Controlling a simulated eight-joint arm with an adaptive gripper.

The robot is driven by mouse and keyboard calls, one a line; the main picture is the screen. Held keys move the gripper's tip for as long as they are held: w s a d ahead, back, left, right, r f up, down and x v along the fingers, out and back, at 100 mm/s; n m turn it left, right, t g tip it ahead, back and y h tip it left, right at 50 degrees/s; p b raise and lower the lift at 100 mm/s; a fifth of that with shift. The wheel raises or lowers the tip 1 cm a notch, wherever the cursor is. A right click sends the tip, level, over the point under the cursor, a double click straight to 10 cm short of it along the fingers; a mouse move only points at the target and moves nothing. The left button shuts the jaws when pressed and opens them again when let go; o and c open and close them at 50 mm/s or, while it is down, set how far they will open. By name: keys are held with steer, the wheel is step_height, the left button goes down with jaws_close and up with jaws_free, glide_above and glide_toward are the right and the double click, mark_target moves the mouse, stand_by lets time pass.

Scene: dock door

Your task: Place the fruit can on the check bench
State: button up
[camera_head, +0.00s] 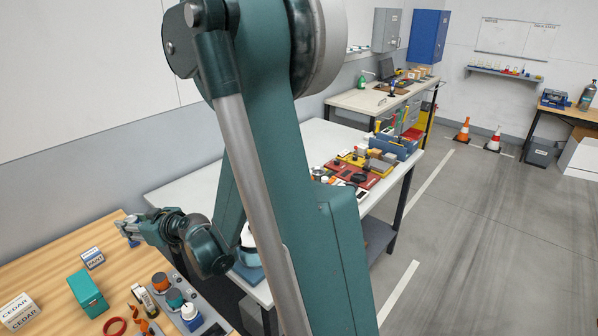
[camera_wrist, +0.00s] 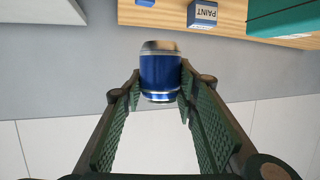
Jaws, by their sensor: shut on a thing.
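My gripper (camera_wrist: 159,88) is shut on a blue can (camera_wrist: 161,68) with silver rims, held between the fingertips in the wrist view. No label on the can is readable, so I cannot tell whether it is the fruit can. In the head view my gripper (camera_head: 130,229) is at the far edge of a wooden bench (camera_head: 60,262), and a small part of the blue can shows there. A white-topped bench (camera_head: 195,193) stands beyond it, partly hidden by my arm. A further bench (camera_head: 358,99) stands at the back. No bench shows a readable name.
On the wooden bench are a PAINT box (camera_head: 92,257), a teal box (camera_head: 88,293), CEDAR boxes (camera_head: 18,310), a red ring (camera_head: 115,327) and a grey tray of containers. The white bench's left part is clear; red and yellow trays (camera_head: 345,172) fill its right.

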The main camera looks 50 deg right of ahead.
mark_target(131, 219)
steer(key=shift+d+r, duration=0.1)
steer(key=shift+r, duration=2.25)
steer(key=w+d+f+m+h, duration=0.1)
steer(key=w+d+m+h, duration=0.15)
steer(key=d, duration=0.95)
steer(key=w+d+m+h, duration=0.1)
steer(key=d+m+h, duration=0.15)
steer(key=d, duration=0.85)
steer(key=w+d+f+m+h, duration=0.1)
steer(key=w+d+h, duration=0.15)
steer(key=d, duration=0.95)
steer(key=s+d+r+m+g+h+p, duration=0.1)
steer(key=s+d+m+h, duration=0.15)
steer(key=d, duration=0.95)
steer(key=s+d+m+g+h, duration=0.15)
steer(key=s+d, duration=0.25)
steer(key=d, duration=0.7)
steer(key=s+d+r+m+g+h+p, duration=0.1)
steer(key=s+d+m+h, duration=0.15)
steer(key=d, duration=0.95)
steer(key=f, duration=0.5)
steer(key=shift+s+d, duration=0.15)
steer(key=shift+d, duration=0.25)
steer(key=shift+f, duration=0.15)
steer(key=shift+f+b, duration=0.75)
steer(key=shift+f, duration=2.25)
